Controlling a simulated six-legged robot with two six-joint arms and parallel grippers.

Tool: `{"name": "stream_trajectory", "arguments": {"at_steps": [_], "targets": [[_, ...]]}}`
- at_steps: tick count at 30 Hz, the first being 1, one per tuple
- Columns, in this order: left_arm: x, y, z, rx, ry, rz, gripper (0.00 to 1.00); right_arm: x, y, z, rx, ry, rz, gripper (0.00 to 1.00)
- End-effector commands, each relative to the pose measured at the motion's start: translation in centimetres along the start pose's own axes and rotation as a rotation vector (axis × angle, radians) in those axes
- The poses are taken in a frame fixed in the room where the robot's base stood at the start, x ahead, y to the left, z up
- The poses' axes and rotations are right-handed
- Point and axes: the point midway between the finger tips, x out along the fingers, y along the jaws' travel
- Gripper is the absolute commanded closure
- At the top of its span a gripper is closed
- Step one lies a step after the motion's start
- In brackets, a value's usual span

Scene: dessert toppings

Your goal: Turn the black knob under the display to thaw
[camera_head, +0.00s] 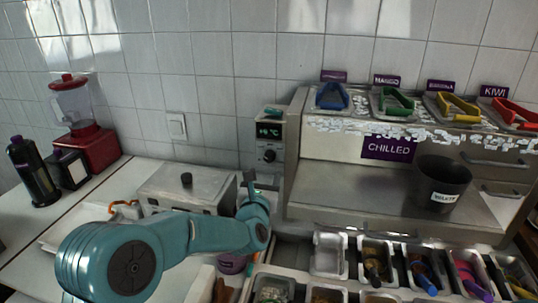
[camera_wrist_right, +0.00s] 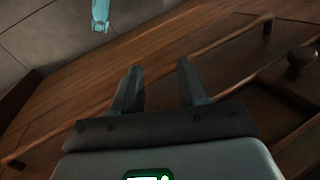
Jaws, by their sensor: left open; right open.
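The black knob (camera_head: 269,155) sits on a narrow grey control panel below a small display (camera_head: 269,131) with green characters, in the head view. The characters are too small to read surely, and the knob's setting cannot be made out. My left gripper (camera_head: 251,181) is open, below and slightly left of the knob in the picture. It appears apart from the knob, and its fingers are partly hidden by my wrist. My right gripper (camera_wrist_right: 160,66) is open and empty in the right wrist view, in front of wooden cabinetry; the knob is not in that view.
A grey lidded box (camera_head: 188,187) stands left of the panel. Right of it is the chilled unit (camera_head: 330,184) with a black bin (camera_head: 443,183) and several coloured-handled lids. Topping trays (camera_head: 329,254) line the front. A red blender (camera_head: 90,146) stands far left.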

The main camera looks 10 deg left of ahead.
Motion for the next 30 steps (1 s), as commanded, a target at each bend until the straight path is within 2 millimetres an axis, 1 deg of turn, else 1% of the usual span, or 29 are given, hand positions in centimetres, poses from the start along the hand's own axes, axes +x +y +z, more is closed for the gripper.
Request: {"name": "stream_trajectory", "arguments": {"at_steps": [1, 6, 9, 12, 18, 27, 28, 29, 30], "targets": [[1.2, 0.1, 0.3, 0.001, 0.002, 0.001, 0.39, -0.9, -0.3, 0.0, 0.000, 0.000, 0.000, 0.57], [4.8, 0.1, 0.3, 0.000, 0.001, 0.002, 0.39, -2.1, -0.8, 0.1, 0.000, 0.000, 0.000, 0.57], [6.5, 0.1, 0.2, 0.000, 0.000, 0.001, 0.39, -2.7, -1.0, 0.1, 0.000, 0.000, 0.000, 0.57], [7.8, 0.0, 0.1, 0.000, 0.000, 0.001, 0.39, -3.0, -1.1, 0.1, 0.000, 0.000, 0.000, 0.57], [9.1, 0.1, 0.0, 0.000, 0.001, 0.000, 0.39, -3.4, -1.2, 0.1, 0.000, 0.000, 0.000, 0.57], [9.2, 0.0, -0.1, 0.000, 0.001, 0.000, 0.39, -3.4, -1.2, 0.1, 0.000, 0.000, 0.000, 0.57], [9.2, 0.0, -0.1, 0.000, 0.001, 0.000, 0.45, -3.4, -1.2, 0.1, 0.000, 0.000, 0.000, 0.57], [9.2, 0.0, -0.1, 0.000, 0.000, 0.000, 0.55, -3.4, -1.2, 0.1, 0.000, 0.000, 0.000, 0.57], [9.2, 0.0, -0.1, 0.000, 0.000, 0.000, 0.68, -3.4, -1.2, 0.1, 0.000, 0.000, 0.000, 0.57]]}}
